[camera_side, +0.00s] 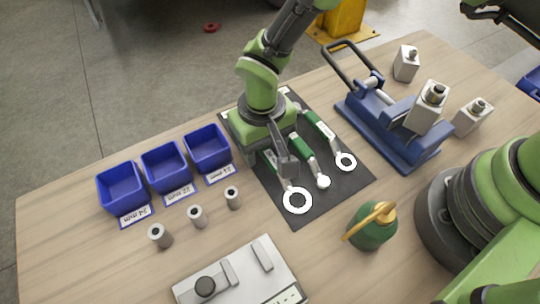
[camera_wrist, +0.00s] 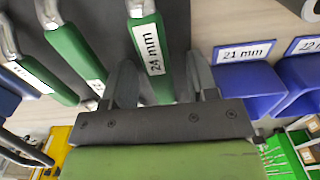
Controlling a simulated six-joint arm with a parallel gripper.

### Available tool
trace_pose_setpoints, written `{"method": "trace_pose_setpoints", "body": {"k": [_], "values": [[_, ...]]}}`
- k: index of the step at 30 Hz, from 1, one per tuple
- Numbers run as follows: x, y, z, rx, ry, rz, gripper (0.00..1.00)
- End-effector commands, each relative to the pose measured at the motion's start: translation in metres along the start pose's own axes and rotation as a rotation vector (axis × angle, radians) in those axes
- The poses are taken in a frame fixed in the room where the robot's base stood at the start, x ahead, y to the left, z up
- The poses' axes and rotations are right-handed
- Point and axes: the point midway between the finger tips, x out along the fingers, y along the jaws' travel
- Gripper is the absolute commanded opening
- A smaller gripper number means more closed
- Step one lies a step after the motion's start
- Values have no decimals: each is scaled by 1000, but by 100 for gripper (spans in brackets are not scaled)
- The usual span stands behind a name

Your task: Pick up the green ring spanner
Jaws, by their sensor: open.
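Three green-handled spanners lie side by side on a black mat (camera_side: 333,197) in the side view. The left one (camera_side: 297,201) has the largest ring head; the middle one (camera_side: 323,181) and the right one (camera_side: 346,161) have smaller heads. My gripper (camera_side: 284,163) is low over the left spanner and hides part of its handle. In the wrist view, a green handle labelled 24 mm (camera_wrist: 150,48) runs between the spread fingers of my gripper (camera_wrist: 160,62). The fingers look apart from the handle; their exact height above it is unclear.
Blue bins (camera_side: 122,188) with size labels stand at the left, with metal sockets (camera_side: 197,216) in front. A blue fixture (camera_side: 385,130) stands right of the mat.

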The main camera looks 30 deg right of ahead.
Motion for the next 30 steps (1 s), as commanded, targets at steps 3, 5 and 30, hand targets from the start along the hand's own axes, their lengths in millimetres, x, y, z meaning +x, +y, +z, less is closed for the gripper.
{"method": "trace_pose_setpoints", "body": {"k": [3,5,30], "values": [[0,0,0,0,1,-1,53],[0,0,0,0,1,0,51],[-51,-1,-1,0,6,-4,0]]}}
